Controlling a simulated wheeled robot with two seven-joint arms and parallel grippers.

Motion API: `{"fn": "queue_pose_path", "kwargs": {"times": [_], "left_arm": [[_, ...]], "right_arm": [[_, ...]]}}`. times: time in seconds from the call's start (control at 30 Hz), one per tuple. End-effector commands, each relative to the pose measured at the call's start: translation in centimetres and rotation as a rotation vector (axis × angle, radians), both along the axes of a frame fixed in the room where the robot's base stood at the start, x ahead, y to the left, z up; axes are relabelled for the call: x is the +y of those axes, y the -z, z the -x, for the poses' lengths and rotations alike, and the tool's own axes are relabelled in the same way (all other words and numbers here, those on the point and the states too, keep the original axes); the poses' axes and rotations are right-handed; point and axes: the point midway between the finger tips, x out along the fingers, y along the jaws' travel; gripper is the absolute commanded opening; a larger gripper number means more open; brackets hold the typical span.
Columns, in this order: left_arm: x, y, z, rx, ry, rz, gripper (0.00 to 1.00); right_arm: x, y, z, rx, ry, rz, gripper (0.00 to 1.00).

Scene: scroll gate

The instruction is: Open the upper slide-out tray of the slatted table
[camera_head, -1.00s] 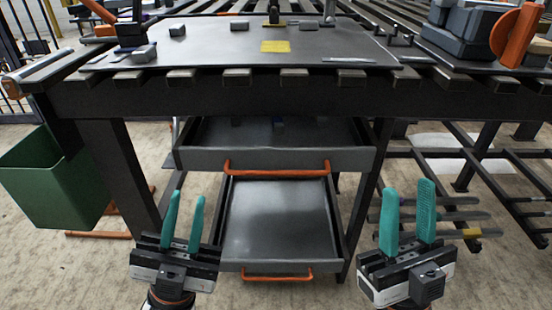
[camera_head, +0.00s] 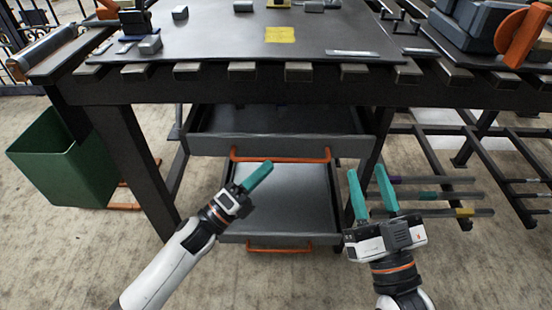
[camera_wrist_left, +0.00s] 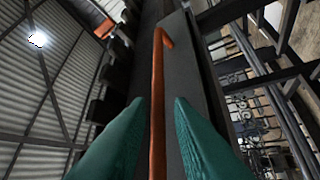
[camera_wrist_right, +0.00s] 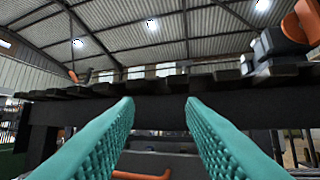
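The upper tray (camera_head: 208,144) is a dark grey drawer under the slatted table (camera_head: 215,92), with an orange bar handle (camera_head: 280,158) on its front. The lower tray (camera_head: 285,205) shows below it with its own orange handle (camera_head: 280,250). My left gripper (camera_head: 262,170) is turned sideways just in front of the upper handle. In the left wrist view the orange handle (camera_wrist_left: 157,100) runs between its open teal fingers (camera_wrist_left: 158,115); contact cannot be told. My right gripper (camera_head: 369,180) is open and empty, pointing up near the right table leg.
Grey blocks and a yellow patch (camera_head: 279,35) lie on the tabletop. Low racks with bars (camera_head: 440,195) stand at right. The floor in front is clear.

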Motion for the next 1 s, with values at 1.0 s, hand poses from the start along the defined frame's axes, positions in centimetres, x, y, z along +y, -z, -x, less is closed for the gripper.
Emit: {"fn": "queue_pose_path", "kwargs": {"times": [1.0], "left_arm": [[-3.1, -1.7, -2.5, 0.001, 0.002, 0.002, 0.00]], "right_arm": [[0.0, -1.2, 0.8, -0.094, -0.005, -0.028, 0.36]]}}
